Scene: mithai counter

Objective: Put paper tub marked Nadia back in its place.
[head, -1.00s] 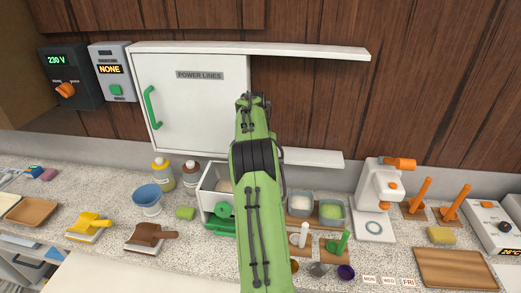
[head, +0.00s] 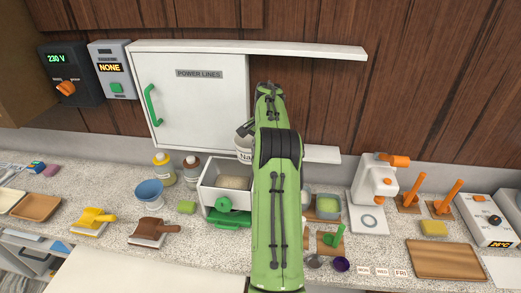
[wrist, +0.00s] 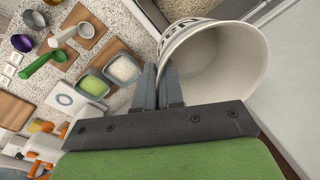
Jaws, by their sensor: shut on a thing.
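The paper tub (head: 244,157) is white, with the letters "Na" showing beside my arm in the head view; my arm hides the rest. In the wrist view the tub (wrist: 215,60) is tilted, its wide open mouth toward the camera, and it looks empty inside. My gripper (wrist: 163,78) is shut on the tub's wall near the rim. The tub is held up in front of the white cabinet's right side, above the counter. My arm hides the gripper's fingers in the head view.
A white cabinet labelled POWER LINES (head: 195,105) has a green handle. An upper shelf board (head: 320,51) and a lower board (head: 323,154) extend right. Below are a white open bin (head: 211,195), a green-filled container (head: 328,206) and a white-and-orange machine (head: 376,180).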

